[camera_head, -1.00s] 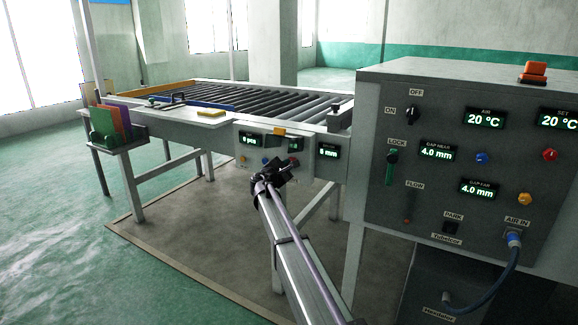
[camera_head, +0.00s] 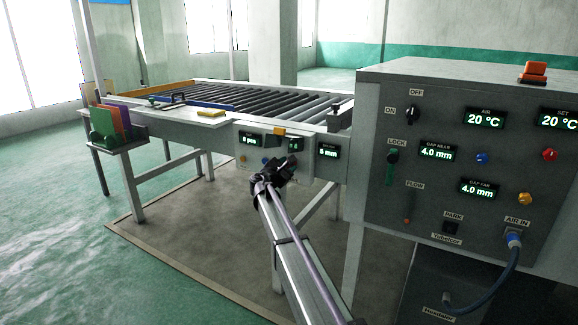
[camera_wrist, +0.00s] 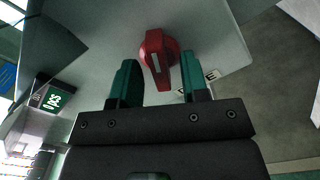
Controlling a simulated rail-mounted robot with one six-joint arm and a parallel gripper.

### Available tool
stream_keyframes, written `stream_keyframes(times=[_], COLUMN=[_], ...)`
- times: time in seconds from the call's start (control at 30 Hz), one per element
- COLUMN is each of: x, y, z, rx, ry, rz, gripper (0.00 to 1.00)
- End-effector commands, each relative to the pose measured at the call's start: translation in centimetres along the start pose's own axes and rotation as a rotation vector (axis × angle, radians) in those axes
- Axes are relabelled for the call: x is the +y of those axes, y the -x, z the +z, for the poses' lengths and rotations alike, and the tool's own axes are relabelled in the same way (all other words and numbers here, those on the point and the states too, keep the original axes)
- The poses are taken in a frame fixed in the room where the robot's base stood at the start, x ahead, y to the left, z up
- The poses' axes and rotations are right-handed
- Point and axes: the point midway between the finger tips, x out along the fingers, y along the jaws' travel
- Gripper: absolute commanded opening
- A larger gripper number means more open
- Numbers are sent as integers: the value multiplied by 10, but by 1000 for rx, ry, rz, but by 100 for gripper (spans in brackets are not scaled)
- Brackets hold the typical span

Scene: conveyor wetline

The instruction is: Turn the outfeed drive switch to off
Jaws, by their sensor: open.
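A red rotary switch (camera_wrist: 153,44) with a pale pointer mark sits on a grey panel face in the wrist view. A white label (camera_wrist: 212,75) beside it is partly covered by the right finger; only its end, which looks like an E, is readable. My gripper (camera_wrist: 159,61) is open, with one green finger on each side of the switch; I cannot tell whether either touches it. In the head view my gripper (camera_head: 284,166) is at the front panel of the roller conveyor (camera_head: 262,107) and hides the switch.
A lit display (camera_wrist: 52,100) is left of the fingers in the wrist view. A large grey control cabinet (camera_head: 440,230) with knobs, displays and a blue hose stands close on the right. A bin of coloured boards (camera_head: 115,137) is at the left.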

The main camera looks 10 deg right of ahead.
Motion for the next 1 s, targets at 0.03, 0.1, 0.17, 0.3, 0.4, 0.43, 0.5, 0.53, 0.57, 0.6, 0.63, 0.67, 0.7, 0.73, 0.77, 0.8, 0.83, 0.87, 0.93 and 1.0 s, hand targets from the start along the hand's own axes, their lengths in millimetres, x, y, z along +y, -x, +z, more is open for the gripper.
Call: stream_keyframes(times=[0.03,0.1,0.17,0.3,0.4,0.43,0.5,0.53,0.57,0.6,0.63,0.67,0.7,0.73,0.77,0.8,0.83,0.87,0.93,1.0], x=[0,0,0,-1,-1,0,0,-1,-1,0,0,0,0,0,0,0,0,0,-6,-40], y=[4,12,20,38,51,55,64,66,68,69,69,69,69,69,69,69,69,68,69,83], z=[0,0,0,0,0,0,0,0,0,0,0,0,0,0,0,0,0,0,1,-2], rx=[0,1,1,0,1,1,1,0,0,0,0,0,0,0,0,0,0,0,-5,29], ry=[0,0,0,0,0,0,0,0,0,0,0,0,0,0,0,0,-2,-14,-102,-327], rz=[1,1,2,1,2,2,1,1,0,0,0,0,0,0,0,0,0,0,-33,-170], gripper=[42,42,42,42,42,42,42,42,42,42,42,42,42,42,42,42,42,42,42,42])
